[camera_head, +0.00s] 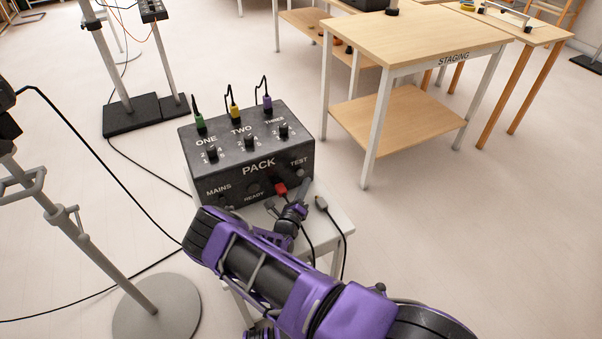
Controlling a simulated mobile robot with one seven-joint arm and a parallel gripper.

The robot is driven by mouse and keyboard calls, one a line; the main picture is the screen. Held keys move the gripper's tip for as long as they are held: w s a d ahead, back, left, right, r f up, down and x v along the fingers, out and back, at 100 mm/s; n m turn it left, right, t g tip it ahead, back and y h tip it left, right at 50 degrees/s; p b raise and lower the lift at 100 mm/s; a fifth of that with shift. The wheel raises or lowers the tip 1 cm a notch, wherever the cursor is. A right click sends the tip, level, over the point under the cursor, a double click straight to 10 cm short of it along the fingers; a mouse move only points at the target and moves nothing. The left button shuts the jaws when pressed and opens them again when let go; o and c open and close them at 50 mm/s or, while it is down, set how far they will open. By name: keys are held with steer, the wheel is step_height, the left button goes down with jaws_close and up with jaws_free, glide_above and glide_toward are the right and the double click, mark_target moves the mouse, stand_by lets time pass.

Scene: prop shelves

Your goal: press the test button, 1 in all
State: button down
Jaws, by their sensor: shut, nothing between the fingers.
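The dark box marked PACK (235,165) stands on a small white stand. Its TEST button (299,174) is a small round knob under the word TEST, at the right of the front face. My gripper (301,192) is small in view, just below the TEST button and in front of the box's lower right. Its fingers are shut and empty. I cannot tell whether the tips touch the box. The READY lamp (253,187) looks dark. My purple arm hides part of the stand.
Green (200,123), yellow (235,112) and purple (267,103) plugs with black cables stand on top of the box. A grey connector (321,203) lies on the white stand (340,222) at right. A STAGING table (415,40) stands behind right. A round-based stand (157,310) is at left.

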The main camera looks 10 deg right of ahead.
steer(key=shift+s+d+p, duration=0.3)
steer(key=shift+s+p, duration=0.1)
steer(key=shift+s, duration=0.55)
steer(key=shift+s+d+p, duration=0.3)
steer(key=shift+s+p, duration=0.05)
steer(key=shift+s, duration=0.6)
steer(key=shift+r, duration=0.1)
